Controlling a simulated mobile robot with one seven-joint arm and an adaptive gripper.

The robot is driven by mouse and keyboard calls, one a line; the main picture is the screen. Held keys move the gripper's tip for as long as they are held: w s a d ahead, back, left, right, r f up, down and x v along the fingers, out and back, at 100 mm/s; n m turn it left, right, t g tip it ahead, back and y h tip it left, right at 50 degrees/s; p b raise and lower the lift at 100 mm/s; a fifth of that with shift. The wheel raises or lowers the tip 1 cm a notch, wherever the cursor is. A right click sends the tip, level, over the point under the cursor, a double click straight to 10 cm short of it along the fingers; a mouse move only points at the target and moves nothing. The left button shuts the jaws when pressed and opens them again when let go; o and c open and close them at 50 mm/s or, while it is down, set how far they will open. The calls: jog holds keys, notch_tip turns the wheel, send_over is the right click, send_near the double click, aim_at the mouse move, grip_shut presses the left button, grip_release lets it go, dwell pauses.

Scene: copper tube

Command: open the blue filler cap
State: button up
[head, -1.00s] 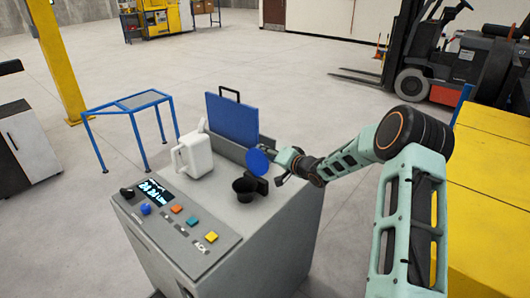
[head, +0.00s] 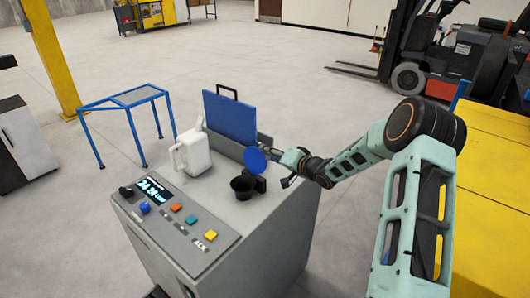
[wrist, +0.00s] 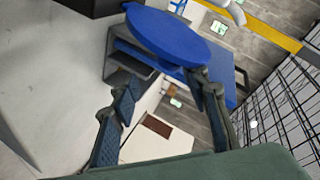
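The blue filler cap (head: 255,160) is a round disc standing tilted up, apart from the black filler neck (head: 242,188), whose mouth is uncovered. It stands at the neck's back right side on the grey machine top. My gripper (head: 284,158) is just right of the cap in the head view. In the wrist view the cap (wrist: 170,32) is large at the top, and my gripper (wrist: 165,90) has its two fingers spread with nothing between them. The right fingertip overlaps the cap's lower edge; whether they touch I cannot tell.
A white jug (head: 192,152) stands left of the neck on the machine (head: 225,220). A blue panel with a black handle (head: 230,117) rises behind. Buttons and a lit display (head: 156,189) are at the front left. Yellow boxes (head: 490,190) stand at right.

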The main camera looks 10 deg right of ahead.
jog(key=s+d+r, duration=0.3)
jog(key=s+d, duration=0.2)
jog(key=d, duration=0.1)
jog(key=shift+s+r+p, duration=0.2)
jog(key=shift+r+p, duration=0.05)
jog(key=shift+p, duration=0.2)
jog(key=shift+d, duration=0.1)
dwell(0.5)
jog(key=v, duration=1.2)
